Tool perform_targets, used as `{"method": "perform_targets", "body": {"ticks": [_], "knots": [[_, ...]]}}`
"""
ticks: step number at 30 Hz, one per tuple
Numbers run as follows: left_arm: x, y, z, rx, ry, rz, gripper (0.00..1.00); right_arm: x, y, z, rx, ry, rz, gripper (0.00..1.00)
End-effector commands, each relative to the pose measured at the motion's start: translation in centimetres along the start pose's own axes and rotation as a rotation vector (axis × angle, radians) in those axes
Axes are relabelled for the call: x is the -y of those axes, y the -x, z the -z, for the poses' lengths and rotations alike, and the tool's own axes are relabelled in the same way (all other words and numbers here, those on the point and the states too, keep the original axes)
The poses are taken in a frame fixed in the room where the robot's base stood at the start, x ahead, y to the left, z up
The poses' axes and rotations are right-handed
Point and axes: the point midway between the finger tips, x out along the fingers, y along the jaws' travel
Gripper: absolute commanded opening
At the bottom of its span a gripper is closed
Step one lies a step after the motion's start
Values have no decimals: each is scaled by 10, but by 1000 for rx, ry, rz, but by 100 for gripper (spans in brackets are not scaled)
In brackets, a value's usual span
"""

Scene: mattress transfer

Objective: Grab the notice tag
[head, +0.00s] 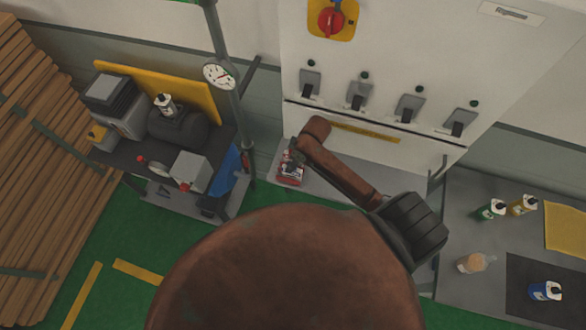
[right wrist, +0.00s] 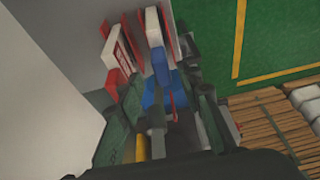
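Red-and-white tags (head: 291,173) stand on the narrow grey ledge below the white cabinet. In the right wrist view, red-and-white tags (right wrist: 117,50) stand at the left, and a blue-and-white tag (right wrist: 158,65), which looks like the notice tag, stands beside them. Its lettering cannot be read. My right gripper (head: 291,153) is down at the tags. In the right wrist view its fingers (right wrist: 165,105) are apart, with the blue part ahead of and partly between them. Contact cannot be made out. My left gripper is not in view.
The white cabinet (head: 430,60) with several switches rises behind the ledge. A cart (head: 120,150) with equipment stands left, beside a gauge post (head: 235,100). A grey table (head: 460,210) with several bottles is at the right. Green floor (head: 110,290) is open at lower left.

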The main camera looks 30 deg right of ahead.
Motion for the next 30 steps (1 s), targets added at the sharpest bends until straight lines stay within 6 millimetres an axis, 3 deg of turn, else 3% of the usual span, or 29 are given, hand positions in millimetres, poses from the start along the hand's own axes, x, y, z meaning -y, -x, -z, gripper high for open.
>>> {"method": "perform_targets", "body": {"ticks": [18,27,30], "knots": [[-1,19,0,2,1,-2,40,5,-71,3,0,3,6,33],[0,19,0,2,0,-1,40,5,-77,3,-1,4,5,33],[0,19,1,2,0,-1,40,5,-77,3,-1,4,5,26]]}}
